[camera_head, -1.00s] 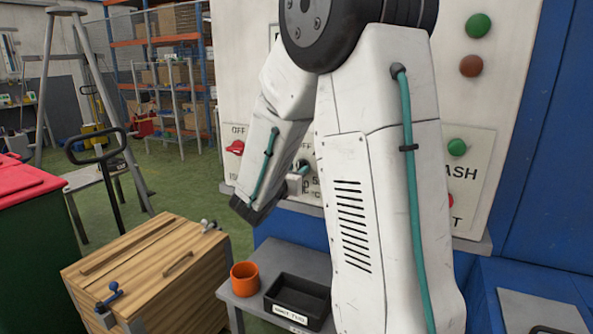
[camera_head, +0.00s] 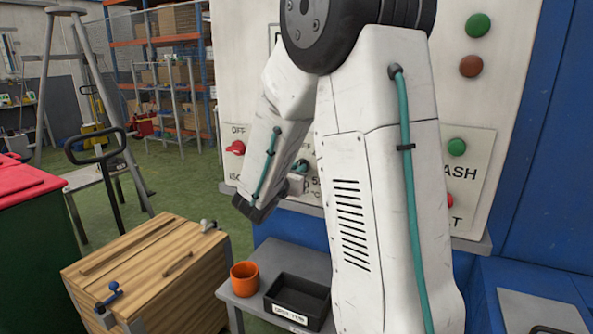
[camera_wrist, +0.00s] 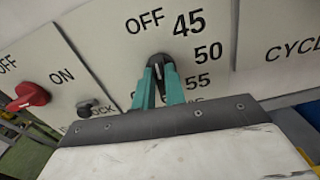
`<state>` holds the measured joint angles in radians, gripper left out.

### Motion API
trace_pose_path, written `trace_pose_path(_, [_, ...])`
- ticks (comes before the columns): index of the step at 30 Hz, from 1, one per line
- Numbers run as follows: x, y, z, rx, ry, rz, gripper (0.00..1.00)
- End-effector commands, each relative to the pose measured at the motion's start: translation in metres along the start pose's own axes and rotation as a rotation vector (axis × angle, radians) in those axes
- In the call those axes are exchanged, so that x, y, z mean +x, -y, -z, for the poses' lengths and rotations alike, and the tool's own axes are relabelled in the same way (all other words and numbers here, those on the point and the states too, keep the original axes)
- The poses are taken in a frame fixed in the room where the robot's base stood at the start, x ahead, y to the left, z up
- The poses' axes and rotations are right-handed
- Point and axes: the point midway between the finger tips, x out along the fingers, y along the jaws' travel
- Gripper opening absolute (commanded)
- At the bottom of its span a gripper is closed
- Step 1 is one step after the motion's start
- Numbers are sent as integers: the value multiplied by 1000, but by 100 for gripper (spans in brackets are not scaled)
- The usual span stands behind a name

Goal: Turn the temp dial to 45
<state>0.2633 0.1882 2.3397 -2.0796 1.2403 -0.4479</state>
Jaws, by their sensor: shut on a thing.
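The temp dial (camera_wrist: 161,63) is a small dark knob with a pale mark on the panel, in the upper middle of the wrist view. OFF is printed above it, 45 (camera_wrist: 189,23) at its upper right, then 50 and 55 down its right side. My gripper (camera_wrist: 160,76) has its two teal fingers on either side of the knob, shut on it. The fingers cover part of the dial, and I cannot tell exactly which mark it points to. In the head view my arm hides most of the dial.
A red OFF/ON switch (camera_wrist: 28,97) and a dark lock-like fitting (camera_wrist: 87,107) are left of the dial. Below the panel in the head view, a grey stand (camera_head: 246,302) holds an orange cup (camera_head: 244,278) and a black tray (camera_head: 278,307). A wooden crate (camera_head: 150,262) stands left.

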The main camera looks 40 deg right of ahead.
Motion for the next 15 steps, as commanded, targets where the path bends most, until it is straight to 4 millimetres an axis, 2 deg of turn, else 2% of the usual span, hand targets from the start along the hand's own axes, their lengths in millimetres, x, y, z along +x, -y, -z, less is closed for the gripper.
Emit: trace_pose_path(15, [0,2,1,408,0,0,0])
